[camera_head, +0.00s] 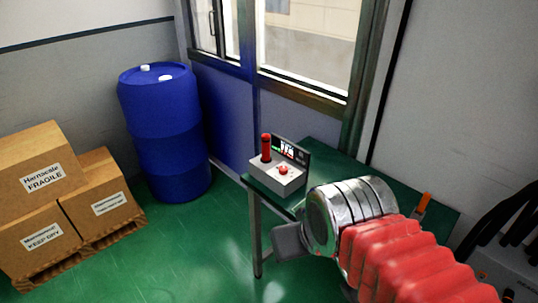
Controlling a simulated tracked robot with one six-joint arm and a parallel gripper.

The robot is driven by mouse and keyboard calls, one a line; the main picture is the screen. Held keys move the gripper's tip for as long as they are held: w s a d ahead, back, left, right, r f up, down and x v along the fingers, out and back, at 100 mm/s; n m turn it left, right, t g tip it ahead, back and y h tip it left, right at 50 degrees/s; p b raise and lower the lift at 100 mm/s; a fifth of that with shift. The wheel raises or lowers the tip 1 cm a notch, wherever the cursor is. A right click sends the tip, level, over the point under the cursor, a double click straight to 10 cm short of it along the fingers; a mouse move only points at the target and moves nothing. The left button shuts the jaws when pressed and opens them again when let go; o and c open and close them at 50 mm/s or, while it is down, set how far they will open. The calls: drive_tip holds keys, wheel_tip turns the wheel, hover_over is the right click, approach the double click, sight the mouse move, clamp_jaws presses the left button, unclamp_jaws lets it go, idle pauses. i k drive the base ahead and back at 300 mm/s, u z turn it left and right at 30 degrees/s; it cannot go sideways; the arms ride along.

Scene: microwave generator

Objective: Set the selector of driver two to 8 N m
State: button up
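A small grey box (277,178) stands on the far left end of a dark green table (325,160). A red upright cylinder (266,147) and a red knob (284,169) are on its top. A dark panel (291,150) with small light markings stands at its back; I cannot read them. I cannot tell which part is driver two or its selector. My gripper (287,243) is in front of and below the box in the picture, apart from it. Only a grey part of it shows beyond my silver wrist, so its opening is hidden.
An orange-topped object (423,204) is at the table's right, behind my arm. A blue drum (165,135) stands left by the window wall. Cardboard boxes (45,190) sit on a pallet (95,250) at the far left. Black hoses (505,215) are at the right. Green floor is clear between pallet and table.

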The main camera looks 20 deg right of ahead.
sight(284, 169)
drive_tip(key=u, duration=0.15)
drive_tip(key=i, duration=0.85)
drive_tip(key=u, duration=0.15)
